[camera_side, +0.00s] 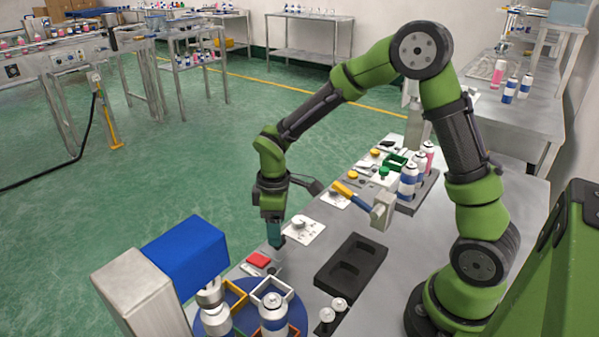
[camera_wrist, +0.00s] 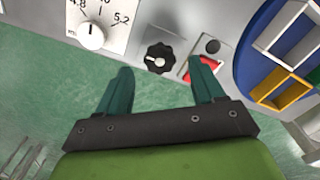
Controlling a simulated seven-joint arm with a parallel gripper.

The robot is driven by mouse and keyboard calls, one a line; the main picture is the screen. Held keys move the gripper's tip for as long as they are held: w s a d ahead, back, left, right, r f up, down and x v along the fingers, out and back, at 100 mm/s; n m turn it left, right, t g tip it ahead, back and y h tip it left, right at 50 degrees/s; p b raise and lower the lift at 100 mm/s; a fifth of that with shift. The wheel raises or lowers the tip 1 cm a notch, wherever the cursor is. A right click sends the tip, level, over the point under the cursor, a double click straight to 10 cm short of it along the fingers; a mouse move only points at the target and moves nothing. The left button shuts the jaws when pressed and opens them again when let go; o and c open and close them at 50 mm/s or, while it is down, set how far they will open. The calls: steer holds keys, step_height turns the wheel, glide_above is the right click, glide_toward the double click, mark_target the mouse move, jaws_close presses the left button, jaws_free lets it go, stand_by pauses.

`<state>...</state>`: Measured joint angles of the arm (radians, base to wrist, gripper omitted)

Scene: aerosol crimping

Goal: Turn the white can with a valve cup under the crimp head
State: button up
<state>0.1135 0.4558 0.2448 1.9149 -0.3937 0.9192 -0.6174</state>
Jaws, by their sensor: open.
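My gripper (camera_side: 275,240) points down over the front edge of the bench, with its teal fingers apart and nothing between them. In the wrist view the open fingers (camera_wrist: 160,67) point at a black knob (camera_wrist: 160,57), apart from it as far as I can tell.
A red pad (camera_side: 258,260) lies beside the knob, partly behind a finger in the wrist view. A numbered white dial (camera_wrist: 92,36) is left of the knob.

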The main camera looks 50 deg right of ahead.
step_height(320, 180, up, 14)
steer(key=shift+r, duration=0.15)
stand_by(0.4)
steer(key=s+r+m+t+y, duration=0.1)
steer(key=s+r+m+t, duration=0.1)
steer(key=s+m, duration=0.3)
steer(key=s+r+m+t+y, duration=0.1)
steer(key=s+r+m+t, duration=0.2)
steer(key=s, duration=0.8)
steer(key=m+t, duration=0.2)
steer(key=shift+m, duration=0.4)
